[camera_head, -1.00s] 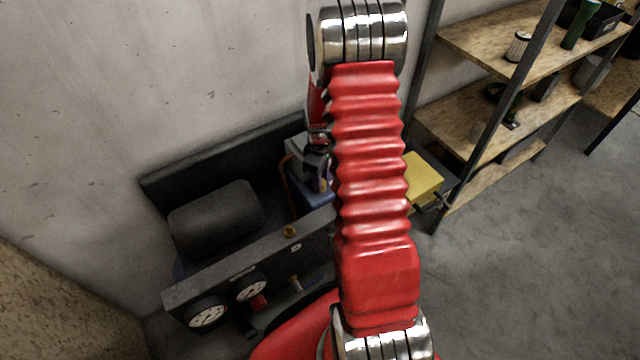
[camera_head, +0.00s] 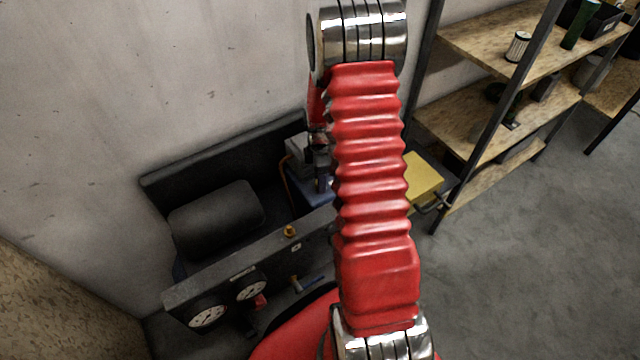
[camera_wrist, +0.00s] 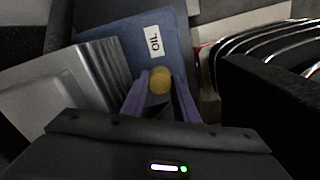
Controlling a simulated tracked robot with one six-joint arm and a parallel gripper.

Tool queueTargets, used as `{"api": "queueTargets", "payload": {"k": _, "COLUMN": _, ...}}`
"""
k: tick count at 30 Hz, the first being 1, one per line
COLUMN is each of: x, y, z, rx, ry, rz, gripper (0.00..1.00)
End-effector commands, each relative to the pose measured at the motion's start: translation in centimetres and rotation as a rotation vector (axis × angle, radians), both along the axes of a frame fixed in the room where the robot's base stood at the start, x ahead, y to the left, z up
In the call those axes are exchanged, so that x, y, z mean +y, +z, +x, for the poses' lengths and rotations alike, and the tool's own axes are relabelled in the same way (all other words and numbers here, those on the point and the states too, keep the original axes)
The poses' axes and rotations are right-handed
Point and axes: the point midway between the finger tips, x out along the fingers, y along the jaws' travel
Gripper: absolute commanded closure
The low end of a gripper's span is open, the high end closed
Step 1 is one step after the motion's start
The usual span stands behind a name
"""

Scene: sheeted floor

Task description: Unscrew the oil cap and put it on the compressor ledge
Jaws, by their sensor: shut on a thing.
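The round yellow oil cap (camera_wrist: 160,78) is between the two purple fingertips of my gripper (camera_wrist: 160,86) in the wrist view. My gripper is shut on it. The cap is over the blue housing (camera_wrist: 180,32), beside a white label reading OIL. I cannot tell whether the cap still touches the housing. In the head view, my gripper (camera_head: 322,182) is at the blue housing (camera_head: 309,195), partly hidden behind my red arm, and the cap is hidden. The compressor's dark ledge (camera_head: 225,268) runs in front of the tank, with a small brass fitting (camera_head: 290,231) on it.
Two gauges (camera_head: 207,316) are on the front below the ledge. A black tank (camera_head: 215,217) lies behind it, against the wall. A yellow block (camera_head: 424,178) is right of my arm. A shelf rack (camera_head: 497,92) with several items stands at right.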

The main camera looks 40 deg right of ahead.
Motion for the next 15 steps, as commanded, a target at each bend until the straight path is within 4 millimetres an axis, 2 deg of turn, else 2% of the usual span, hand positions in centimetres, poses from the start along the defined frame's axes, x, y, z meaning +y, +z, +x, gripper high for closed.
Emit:
{"api": "queueTargets", "payload": {"k": 1, "x": 0.01, "y": -0.03, "z": -0.02, "rx": 0.0, "ry": -0.001, "rz": 0.0, "gripper": 1.0}}
{"api": "queueTargets", "payload": {"k": 2, "x": 0.01, "y": -0.03, "z": -0.02, "rx": 0.0, "ry": -0.001, "rz": 0.0, "gripper": 0.72}}
{"api": "queueTargets", "payload": {"k": 11, "x": 0.01, "y": -0.02, "z": -0.02, "rx": 0.0, "ry": -0.002, "rz": 0.0, "gripper": 0.51}}
{"api": "queueTargets", "payload": {"k": 15, "x": 0.0, "y": -0.01, "z": -0.01, "rx": 0.0, "ry": -0.002, "rz": 0.0, "gripper": 0.51}}
